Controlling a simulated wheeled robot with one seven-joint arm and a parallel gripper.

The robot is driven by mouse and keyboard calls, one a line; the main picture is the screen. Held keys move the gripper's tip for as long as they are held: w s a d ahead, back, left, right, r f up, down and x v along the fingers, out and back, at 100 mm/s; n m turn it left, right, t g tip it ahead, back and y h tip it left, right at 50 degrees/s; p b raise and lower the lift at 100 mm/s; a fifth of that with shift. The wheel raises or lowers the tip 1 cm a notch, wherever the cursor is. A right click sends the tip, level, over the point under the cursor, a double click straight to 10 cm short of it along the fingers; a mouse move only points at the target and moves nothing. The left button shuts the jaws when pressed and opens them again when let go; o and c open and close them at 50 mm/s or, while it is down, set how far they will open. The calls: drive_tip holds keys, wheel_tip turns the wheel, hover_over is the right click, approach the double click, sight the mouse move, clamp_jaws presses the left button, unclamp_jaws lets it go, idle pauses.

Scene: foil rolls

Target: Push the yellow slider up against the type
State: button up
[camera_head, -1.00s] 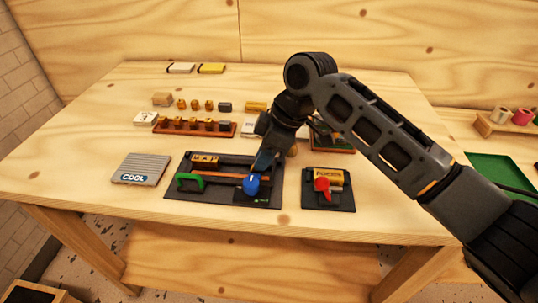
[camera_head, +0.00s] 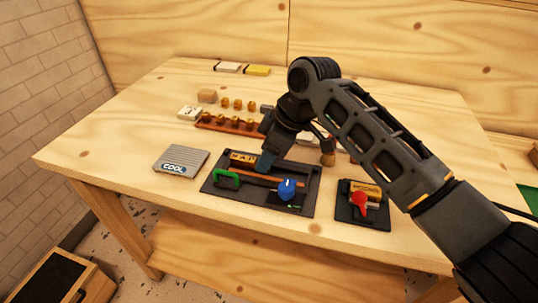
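The black composing fixture (camera_head: 212,187) lies near the front of the table, with a green handle (camera_head: 226,179) and a blue knob (camera_head: 287,189). A short row of yellow-gold type (camera_head: 242,158) sits at the left of its upper channel. My gripper (camera_head: 266,163) points down into that channel, close to the right end of the type. I cannot make out the yellow slider; my gripper covers that part of the channel. Whether the fingers are open or shut does not show, nor whether anything touches the type.
A grey "COOL" pad (camera_head: 181,161) lies left of the fixture. A smaller black fixture with a red knob (camera_head: 361,199) stands to the right. Behind is a brown rack (camera_head: 222,124) with several gold pieces. The front left of the table is clear.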

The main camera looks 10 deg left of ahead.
drive_tip(key=shift+o, duration=0.4)
drive_tip(key=shift+d, duration=0.1)
drive_tip(key=v, duration=0.7)
drive_tip(key=shift+r+b, duration=0.35)
